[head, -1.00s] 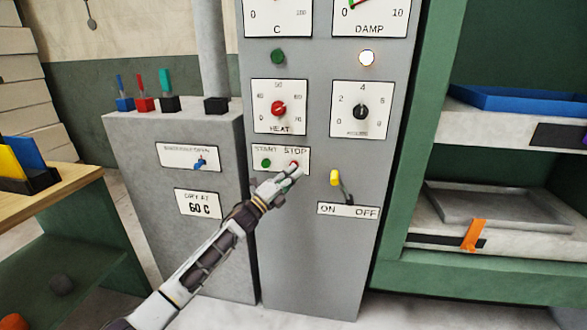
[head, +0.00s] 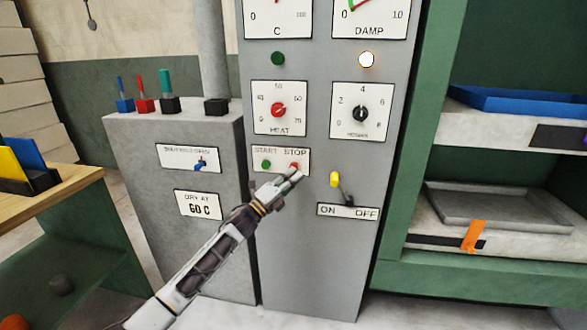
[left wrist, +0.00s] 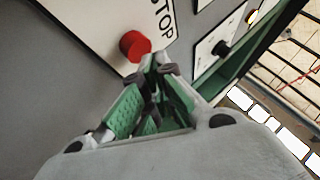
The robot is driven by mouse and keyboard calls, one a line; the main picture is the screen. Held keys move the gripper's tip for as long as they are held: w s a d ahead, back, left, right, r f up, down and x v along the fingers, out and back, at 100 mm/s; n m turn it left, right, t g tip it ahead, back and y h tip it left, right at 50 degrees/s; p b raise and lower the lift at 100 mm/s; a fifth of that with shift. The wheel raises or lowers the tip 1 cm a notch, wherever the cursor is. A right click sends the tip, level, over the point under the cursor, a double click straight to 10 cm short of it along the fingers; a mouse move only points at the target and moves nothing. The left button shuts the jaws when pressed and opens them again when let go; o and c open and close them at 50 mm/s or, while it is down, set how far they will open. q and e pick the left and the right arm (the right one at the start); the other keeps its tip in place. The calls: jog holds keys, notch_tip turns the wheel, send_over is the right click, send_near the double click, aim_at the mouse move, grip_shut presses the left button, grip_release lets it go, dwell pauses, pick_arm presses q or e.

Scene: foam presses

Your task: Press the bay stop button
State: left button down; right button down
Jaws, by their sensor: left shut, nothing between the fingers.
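The red stop button (head: 294,167) sits under the word STOP on a white plate (head: 281,160) on the grey control panel. A green start button (head: 266,163) is on its left. In the left wrist view the red button (left wrist: 135,46) stands out from the plate, just beyond and a little left of my fingertips. My left gripper (head: 296,176) is shut and empty, its tips just below the red button in the head view. In the left wrist view the fingertips (left wrist: 156,62) appear close to the button; contact cannot be told. My right gripper is not in view.
A yellow-tipped ON/OFF lever (head: 335,180) is right of the plate. The heat knob (head: 278,110) and hours knob (head: 360,113) are above. A green rack with a grey tray (head: 500,207) stands at right, a grey cabinet (head: 222,250) at left.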

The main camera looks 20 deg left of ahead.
pick_arm(q)
jog(key=shift+s, duration=0.3)
jog(key=shift+s+d+p, duration=0.15)
jog(key=shift+s+p, duration=0.35)
jog(key=shift+s, duration=0.75)
jog(key=shift+s+d+p, duration=0.1)
jog(key=shift+s+p, duration=0.35)
jog(key=shift+s, duration=0.8)
jog(key=shift+n, duration=0.3)
